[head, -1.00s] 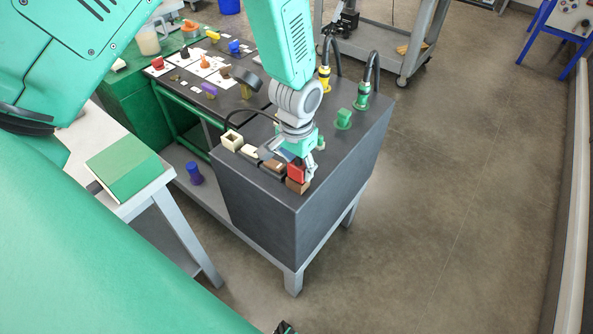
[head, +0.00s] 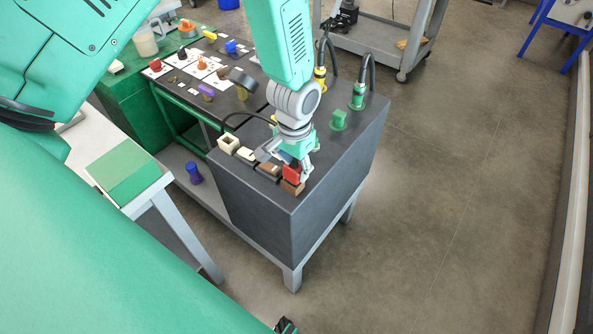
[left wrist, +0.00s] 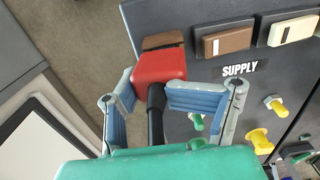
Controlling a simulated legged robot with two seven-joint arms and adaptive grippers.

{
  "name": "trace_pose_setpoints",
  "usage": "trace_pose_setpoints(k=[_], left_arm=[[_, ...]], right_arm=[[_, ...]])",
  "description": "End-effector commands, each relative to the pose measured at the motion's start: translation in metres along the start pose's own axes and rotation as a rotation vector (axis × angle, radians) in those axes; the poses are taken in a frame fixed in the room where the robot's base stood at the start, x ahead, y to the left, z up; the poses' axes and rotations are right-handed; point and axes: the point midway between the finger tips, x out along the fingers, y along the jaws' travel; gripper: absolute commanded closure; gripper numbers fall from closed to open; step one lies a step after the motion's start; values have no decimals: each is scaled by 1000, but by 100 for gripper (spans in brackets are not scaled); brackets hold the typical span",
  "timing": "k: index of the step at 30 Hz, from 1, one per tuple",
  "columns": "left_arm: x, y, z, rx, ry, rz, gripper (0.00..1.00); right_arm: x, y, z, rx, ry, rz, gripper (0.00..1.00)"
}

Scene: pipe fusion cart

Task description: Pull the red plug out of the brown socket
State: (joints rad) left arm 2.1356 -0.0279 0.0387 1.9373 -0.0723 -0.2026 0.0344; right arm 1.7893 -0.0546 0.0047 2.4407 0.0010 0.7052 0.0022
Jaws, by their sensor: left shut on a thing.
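The red plug (head: 291,173) is at the near corner of the dark grey box, at the brown socket (head: 292,187). In the left wrist view the red plug (left wrist: 160,66) has a black cable, and the brown socket (left wrist: 163,41) shows just beyond it. The plug touches or nearly touches the socket; I cannot tell how deep it sits. My left gripper (head: 289,161) reaches down from above and is shut on the red plug, its blue-padded fingers (left wrist: 148,88) on either side of it. My right gripper is not in view.
The grey box (head: 255,213) also carries a brown rocker switch (left wrist: 228,41), a cream switch (left wrist: 292,31), a cream square socket (head: 229,143) and green and yellow connectors (head: 358,97) with cables. A green-topped table (head: 122,170) stands left. Open floor lies right.

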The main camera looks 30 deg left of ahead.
Motion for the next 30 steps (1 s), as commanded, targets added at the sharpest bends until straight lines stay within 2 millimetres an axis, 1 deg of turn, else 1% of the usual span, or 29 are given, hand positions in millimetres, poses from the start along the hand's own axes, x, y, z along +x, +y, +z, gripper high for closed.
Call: trace_pose_setpoints(k=[1, 10, 21, 30], left_arm=[[-5, -3, 0, -2, 1, -4, 100], [-18, -6, -2, -3, 5, -4, 100], [-33, -3, -2, -3, 7, -4, 100], [-33, -2, -3, -2, 7, -4, 100]], right_arm=[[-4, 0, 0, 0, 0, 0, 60], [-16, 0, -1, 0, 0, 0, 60], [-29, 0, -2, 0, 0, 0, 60], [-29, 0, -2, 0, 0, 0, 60]])
